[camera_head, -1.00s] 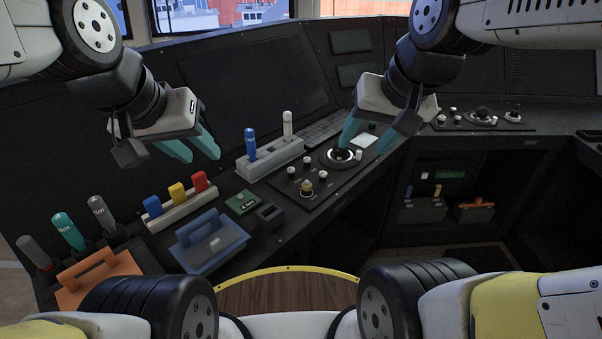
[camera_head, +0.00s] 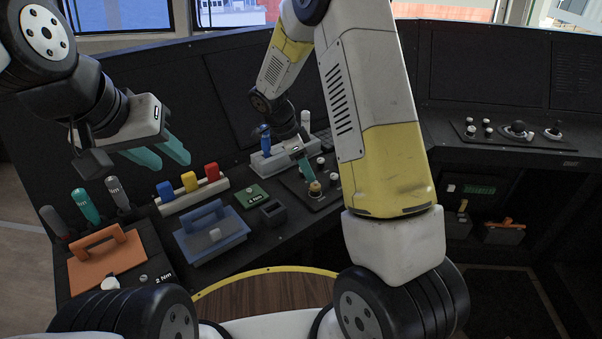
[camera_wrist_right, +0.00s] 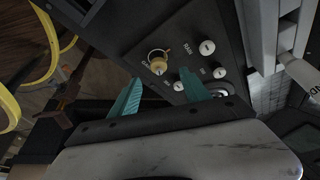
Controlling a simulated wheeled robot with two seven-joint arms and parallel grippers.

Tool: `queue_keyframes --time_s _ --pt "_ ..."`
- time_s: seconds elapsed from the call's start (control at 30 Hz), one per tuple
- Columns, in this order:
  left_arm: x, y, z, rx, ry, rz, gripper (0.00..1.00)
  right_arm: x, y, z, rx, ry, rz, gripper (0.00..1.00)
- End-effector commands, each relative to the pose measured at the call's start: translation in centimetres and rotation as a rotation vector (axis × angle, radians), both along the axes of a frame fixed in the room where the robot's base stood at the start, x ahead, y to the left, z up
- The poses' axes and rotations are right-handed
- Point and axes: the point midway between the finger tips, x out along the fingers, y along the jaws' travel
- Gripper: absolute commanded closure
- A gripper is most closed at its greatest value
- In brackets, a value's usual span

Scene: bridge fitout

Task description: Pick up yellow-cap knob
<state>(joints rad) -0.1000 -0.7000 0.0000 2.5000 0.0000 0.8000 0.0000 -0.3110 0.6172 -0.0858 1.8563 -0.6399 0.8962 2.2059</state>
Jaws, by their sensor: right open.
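The yellow-cap knob (camera_head: 315,188) stands on the black control panel, near its front edge. In the right wrist view the yellow-cap knob (camera_wrist_right: 158,65) shows a yellow cap on a paler ring and lies just ahead of and between the two teal fingertips. My right gripper (camera_head: 308,170) is over the panel, close to the knob; one finger is seen clearly there. In the right wrist view the right gripper (camera_wrist_right: 160,76) is open, with nothing held. My left gripper (camera_head: 171,160) hangs above the console at left, its fingers apart and empty.
White-capped knobs (camera_wrist_right: 207,47) sit beside the yellow one on the panel. A grey holder (camera_head: 270,162) with blue and white handles stands behind.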

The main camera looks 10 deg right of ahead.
Motion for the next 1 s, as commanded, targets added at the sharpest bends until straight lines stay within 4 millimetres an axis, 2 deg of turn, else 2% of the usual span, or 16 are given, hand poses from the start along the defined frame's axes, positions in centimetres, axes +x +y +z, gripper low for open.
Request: queue_keyframes --time_s 0.37,0.6,0.93,1.0 --pt "0.0 0.0 0.0 0.000 0.000 0.000 0.64 0.0 -1.5 -3.8 -0.007 -0.001 -0.017 0.45" --pt "0.0 0.0 0.0 0.000 0.000 0.000 0.64 -0.1 -2.9 -6.9 -0.006 -0.002 -0.017 0.45" --pt "0.0 0.0 0.0 0.000 0.000 0.000 0.64 -0.1 -3.1 -7.5 -0.006 -0.004 -0.015 0.45" --pt "0.0 0.0 0.0 0.000 0.000 0.000 0.64 -0.1 -3.1 -7.5 -0.006 -0.004 -0.015 0.59"
